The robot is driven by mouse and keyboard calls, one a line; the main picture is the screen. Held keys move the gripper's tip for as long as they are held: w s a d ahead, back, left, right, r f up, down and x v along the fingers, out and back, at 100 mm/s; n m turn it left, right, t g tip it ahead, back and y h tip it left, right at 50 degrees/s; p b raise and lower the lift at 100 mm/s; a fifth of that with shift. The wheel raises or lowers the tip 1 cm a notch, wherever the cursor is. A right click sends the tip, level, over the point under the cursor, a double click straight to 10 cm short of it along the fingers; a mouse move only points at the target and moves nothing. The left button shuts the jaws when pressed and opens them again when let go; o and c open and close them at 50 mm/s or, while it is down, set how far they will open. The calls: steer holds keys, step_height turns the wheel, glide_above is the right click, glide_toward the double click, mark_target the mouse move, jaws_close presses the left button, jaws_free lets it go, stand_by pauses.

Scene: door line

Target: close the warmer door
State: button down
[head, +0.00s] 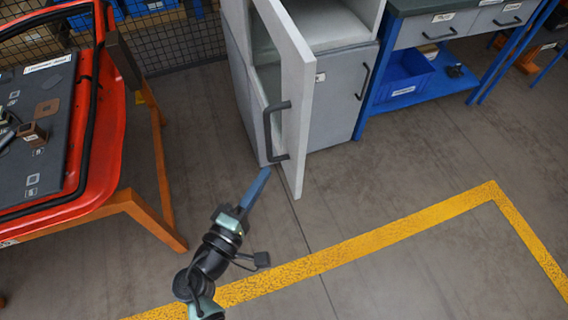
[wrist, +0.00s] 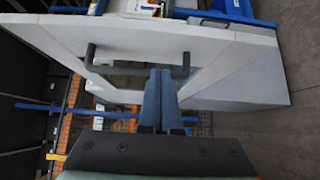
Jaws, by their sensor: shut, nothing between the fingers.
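The warmer door (head: 300,110) stands open, swung out from the grey-and-white warmer cabinet (head: 337,100). It is a pale panel with a glass pane. A dark bar handle (head: 268,132) is on its left-hand face. My gripper (head: 263,174), with blue fingers, is shut and empty. In the head view its tips are just below the lower end of the handle. In the wrist view the fingertips (wrist: 164,70) overlap the handle (wrist: 135,68) near its right end, with the door (wrist: 150,38) behind. I cannot tell whether they touch it.
A red door panel on an orange stand (head: 140,205) is at the left. A blue workbench (head: 430,85) with drawers and a blue bin (head: 403,78) stands right of the cabinet. A yellow line (head: 400,228) crosses the grey floor, which is clear in front and at right.

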mark_target(293, 154)
steer(key=w+d, duration=0.1)
steer(key=w+d+p, duration=0.1)
steer(key=d, duration=0.1)
steer(key=shift+d, duration=0.3)
steer(key=shift+w+d, duration=0.15)
steer(key=shift+d, duration=0.45)
